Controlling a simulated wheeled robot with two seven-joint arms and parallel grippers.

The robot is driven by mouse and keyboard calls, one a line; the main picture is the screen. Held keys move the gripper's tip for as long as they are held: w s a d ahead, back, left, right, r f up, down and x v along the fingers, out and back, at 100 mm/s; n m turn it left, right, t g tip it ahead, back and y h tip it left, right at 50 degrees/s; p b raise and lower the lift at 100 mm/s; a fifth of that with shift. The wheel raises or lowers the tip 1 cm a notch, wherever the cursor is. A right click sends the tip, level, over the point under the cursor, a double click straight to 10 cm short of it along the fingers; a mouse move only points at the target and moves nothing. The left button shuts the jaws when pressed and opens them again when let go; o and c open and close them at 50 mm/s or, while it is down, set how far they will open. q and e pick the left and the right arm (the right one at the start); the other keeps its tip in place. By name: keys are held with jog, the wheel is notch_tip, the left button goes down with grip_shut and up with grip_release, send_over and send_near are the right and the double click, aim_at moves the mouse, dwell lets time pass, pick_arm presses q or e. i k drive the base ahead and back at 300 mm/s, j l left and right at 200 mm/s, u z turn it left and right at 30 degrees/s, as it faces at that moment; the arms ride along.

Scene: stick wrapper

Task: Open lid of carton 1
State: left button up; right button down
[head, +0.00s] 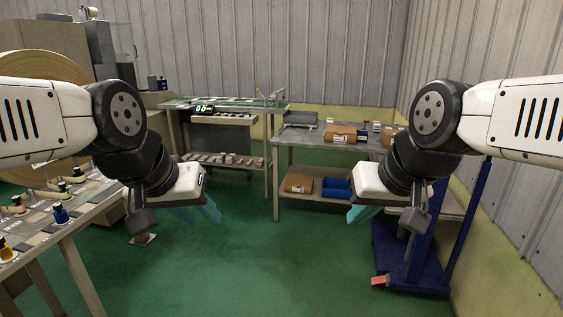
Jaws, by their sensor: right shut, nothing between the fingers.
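A brown carton (339,134) with a pale label sits on the grey table at the back. Another brown carton (389,138) is further right on that table, partly hidden by my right arm. A third brown carton (298,184) lies on the lower shelf. I cannot tell which one is carton 1, and the lids are too small to read. My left gripper (206,212) hangs in front of me over the green floor, empty; its finger gap is unclear. My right gripper (358,213) is shut and empty, well short of the table. Neither gripper touches a carton.
The grey table (300,140) also carries a dark flat item (299,119). Blue bins (337,187) sit on its shelf. A blue wheeled stand (420,270) is at right. A workbench (95,215) with small parts is at left. The green floor between is clear.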

aim_at(340, 129)
jog(key=i+u, duration=0.25)
jog(key=i, duration=1.8)
jog(key=i+j+z, duration=0.15)
jog(key=i+z, duration=0.3)
jog(key=i, duration=0.25)
jog(key=i+j+z, duration=0.45)
jog(key=i, duration=0.2)
jog(key=i+j+z, duration=0.45)
jog(key=i+j, duration=0.15)
